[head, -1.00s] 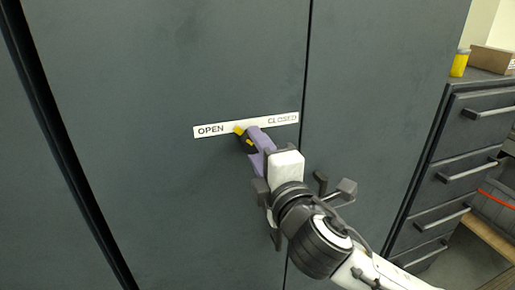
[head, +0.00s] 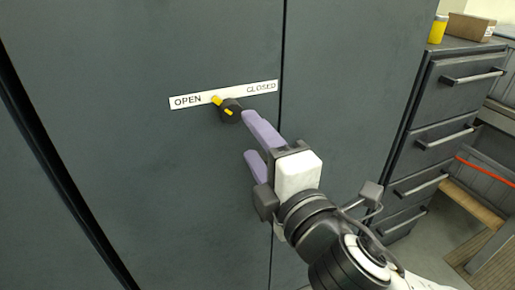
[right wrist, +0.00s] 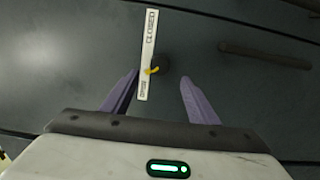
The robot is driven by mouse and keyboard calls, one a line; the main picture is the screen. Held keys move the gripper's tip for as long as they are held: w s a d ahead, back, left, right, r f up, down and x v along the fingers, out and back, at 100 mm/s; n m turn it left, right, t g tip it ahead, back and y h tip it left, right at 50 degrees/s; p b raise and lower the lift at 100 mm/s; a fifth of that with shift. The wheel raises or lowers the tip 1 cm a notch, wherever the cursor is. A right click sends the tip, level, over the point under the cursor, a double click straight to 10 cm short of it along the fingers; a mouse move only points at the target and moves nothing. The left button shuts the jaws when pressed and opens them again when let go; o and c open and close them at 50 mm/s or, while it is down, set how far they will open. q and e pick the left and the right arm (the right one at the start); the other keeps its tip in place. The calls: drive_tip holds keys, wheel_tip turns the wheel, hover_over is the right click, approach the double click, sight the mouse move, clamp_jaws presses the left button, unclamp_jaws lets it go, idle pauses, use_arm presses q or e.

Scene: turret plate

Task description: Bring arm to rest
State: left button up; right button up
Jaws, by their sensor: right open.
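A black knob with a yellow pointer (head: 229,111) sits on the dark cabinet door, on a white label strip (head: 190,100) reading OPEN at the left and CLOSED at the right. The pointer is on the OPEN side, next to that word. My right gripper (head: 250,137) is open and empty, with purple fingers a little to the right of and below the knob. In the right wrist view, the fingers (right wrist: 160,90) stand apart with the yellow pointer (right wrist: 152,71) showing beyond them. My left gripper is not in view.
The dark cabinet (head: 130,190) fills the left and middle, with a seam between its doors. A bar handle (right wrist: 265,54) shows in the right wrist view. A drawer unit (head: 450,95) stands at the right, with a yellow jar (head: 437,29) and a cardboard box (head: 473,27) on top.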

drive_tip(key=shift+s+d, duration=0.2)
drive_tip(key=shift+s, duration=0.35)
drive_tip(key=s+d+f+m+g, duration=0.15)
drive_tip(key=f+m, duration=0.25)
drive_tip(key=f, duration=0.5)
drive_tip(key=d+f+m+g+h, duration=0.1)
drive_tip(key=f+m+g, duration=0.15)
drive_tip(key=f, duration=0.65)
drive_tip(key=s+d+f+m+g, duration=0.1)
drive_tip(key=f+m, duration=0.3)
drive_tip(key=f, duration=0.5)
drive_tip(key=s+d+f+m+g, duration=0.1)
drive_tip(key=s+d+f+m, duration=0.2)
drive_tip(key=s+f, duration=0.2)
drive_tip(key=s+d+f+m+g+h, duration=0.1)
drive_tip(key=s+d+f+m, duration=0.2)
drive_tip(key=s+f, duration=0.2)
drive_tip(key=s+d+f+m+g+h, duration=0.1)
drive_tip(key=s+d+f+m, duration=0.2)
drive_tip(key=s+f, duration=0.3)
wheel_tip(320, 180, down, 4)
drive_tip(key=shift+d+r+g, duration=0.1)
drive_tip(key=shift+d+g, duration=0.2)
drive_tip(key=shift+d, duration=0.05)
